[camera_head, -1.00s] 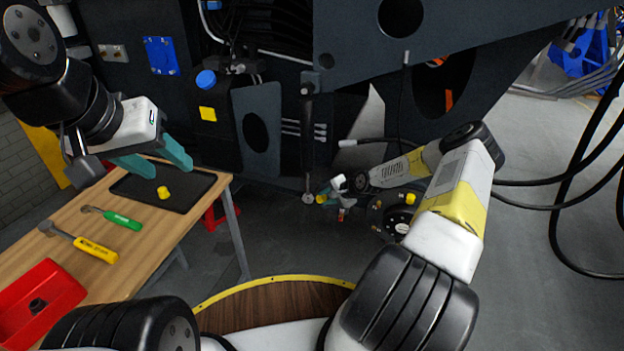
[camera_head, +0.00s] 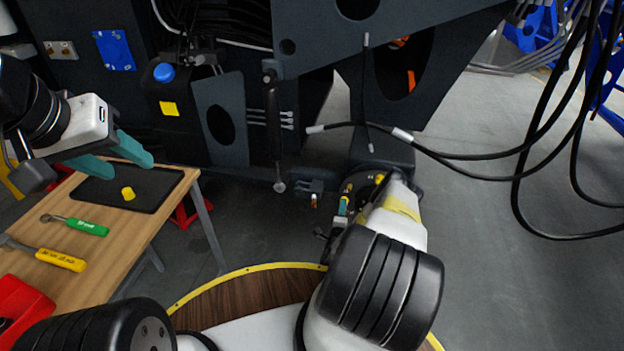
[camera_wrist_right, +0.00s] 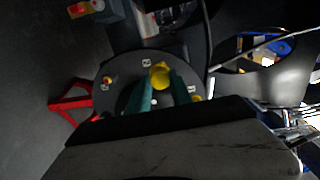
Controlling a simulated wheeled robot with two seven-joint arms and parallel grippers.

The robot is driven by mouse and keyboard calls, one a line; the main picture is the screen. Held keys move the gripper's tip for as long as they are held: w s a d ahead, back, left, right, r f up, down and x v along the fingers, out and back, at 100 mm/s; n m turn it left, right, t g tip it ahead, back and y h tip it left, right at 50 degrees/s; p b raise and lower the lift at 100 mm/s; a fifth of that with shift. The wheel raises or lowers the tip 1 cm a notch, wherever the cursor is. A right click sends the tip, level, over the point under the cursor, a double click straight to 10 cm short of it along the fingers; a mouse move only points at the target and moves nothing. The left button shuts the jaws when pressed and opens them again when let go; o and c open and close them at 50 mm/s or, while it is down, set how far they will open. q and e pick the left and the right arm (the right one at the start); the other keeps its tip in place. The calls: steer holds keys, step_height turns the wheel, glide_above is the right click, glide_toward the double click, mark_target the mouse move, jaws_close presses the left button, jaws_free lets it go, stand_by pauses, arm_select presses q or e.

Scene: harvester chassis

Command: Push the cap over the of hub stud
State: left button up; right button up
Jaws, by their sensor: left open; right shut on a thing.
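The hub is a dark round plate that fills the middle of the right wrist view (camera_wrist_right: 115,98). In the head view it is mostly hidden behind my right arm. My right gripper (camera_wrist_right: 160,88) is shut on a yellow cap (camera_wrist_right: 160,72) and holds it in front of the hub face. I cannot tell whether the cap touches a stud. A small red-and-yellow stud or fitting (camera_wrist_right: 108,80) shows at the plate's left, and another yellow piece (camera_wrist_right: 195,98) at its right. My left gripper (camera_head: 130,166) is open and empty above the black tray (camera_head: 150,200), where another yellow cap (camera_head: 128,193) lies.
The wooden table (camera_head: 110,260) also carries a green-handled tool (camera_head: 88,227), a yellow-handled tool (camera_head: 60,260) and a red bin (camera_head: 20,305). The dark chassis stands ahead. Black hoses (camera_head: 470,157) hang at the right. A red stand (camera_wrist_right: 70,102) is left of the hub.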

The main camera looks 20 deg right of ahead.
steer(key=shift+s+d+h, duration=0.25)
steer(key=shift+s+h, duration=0.15)
steer(key=shift+s, duration=0.1)
steer(key=x, duration=0.6)
stand_by(0.4)
steer(key=shift+w+f, duration=0.1)
steer(key=shift+w, duration=0.1)
stand_by(0.4)
steer(key=shift+x, duration=1.55)
